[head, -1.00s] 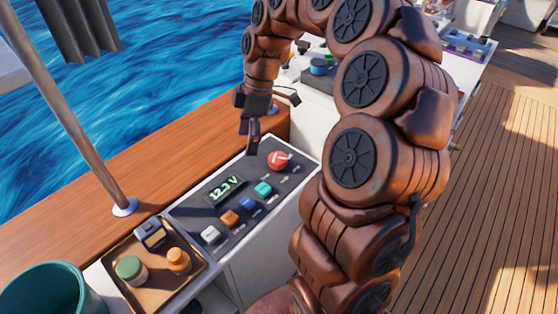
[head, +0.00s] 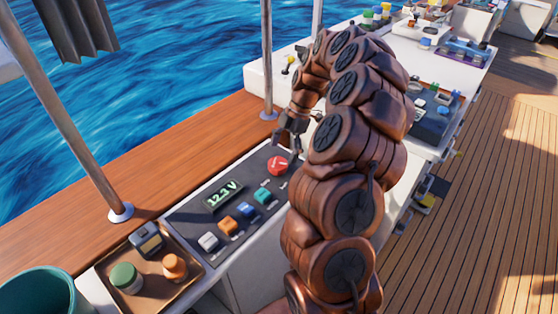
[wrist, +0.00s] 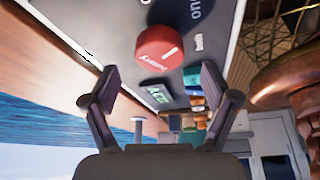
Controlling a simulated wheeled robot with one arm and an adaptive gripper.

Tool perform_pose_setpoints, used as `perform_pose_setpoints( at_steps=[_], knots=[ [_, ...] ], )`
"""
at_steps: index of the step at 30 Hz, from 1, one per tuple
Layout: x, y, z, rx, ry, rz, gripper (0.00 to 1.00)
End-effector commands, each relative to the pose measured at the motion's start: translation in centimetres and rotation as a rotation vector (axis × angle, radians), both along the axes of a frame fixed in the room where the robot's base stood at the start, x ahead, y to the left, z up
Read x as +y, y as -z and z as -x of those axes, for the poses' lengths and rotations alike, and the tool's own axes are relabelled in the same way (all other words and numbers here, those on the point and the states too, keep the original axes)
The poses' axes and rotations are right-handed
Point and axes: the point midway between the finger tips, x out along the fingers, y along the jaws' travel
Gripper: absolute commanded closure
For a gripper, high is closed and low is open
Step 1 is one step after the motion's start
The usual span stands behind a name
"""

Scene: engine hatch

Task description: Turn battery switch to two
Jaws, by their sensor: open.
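The battery switch is a round red knob (head: 277,165) at the far right end of the dark control panel (head: 190,220). In the wrist view the red knob (wrist: 160,47) shows a white pointer line and lettering that looks like "battery". Labels stand around it on the panel; one seems to read "both", and the others are cut off or hard to read. My gripper (head: 285,150) is just above and beside the knob in the head view. In the wrist view my gripper (wrist: 158,82) is open and empty, its fingers spread, with the knob beyond the fingertips.
A display (head: 223,194) reads 12.3 V, with a row of coloured switches (head: 246,210) beside it. A tray (head: 190,283) with small jars and a teal bucket (head: 40,295) stand at lower left. Metal poles (head: 267,60) rise from the wooden rail.

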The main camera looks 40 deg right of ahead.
Motion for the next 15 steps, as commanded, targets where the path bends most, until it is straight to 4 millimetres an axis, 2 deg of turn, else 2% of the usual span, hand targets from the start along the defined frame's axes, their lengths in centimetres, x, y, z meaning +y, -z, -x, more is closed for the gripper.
perform_pose_setpoints(
  at_steps=[7,15],
  knots=[
    [1.2,2.7,0.1,0.002,-0.001,-0.001,0.14],
    [1.5,3.7,-0.1,-0.002,0.002,0.002,0.14]
  ],
)
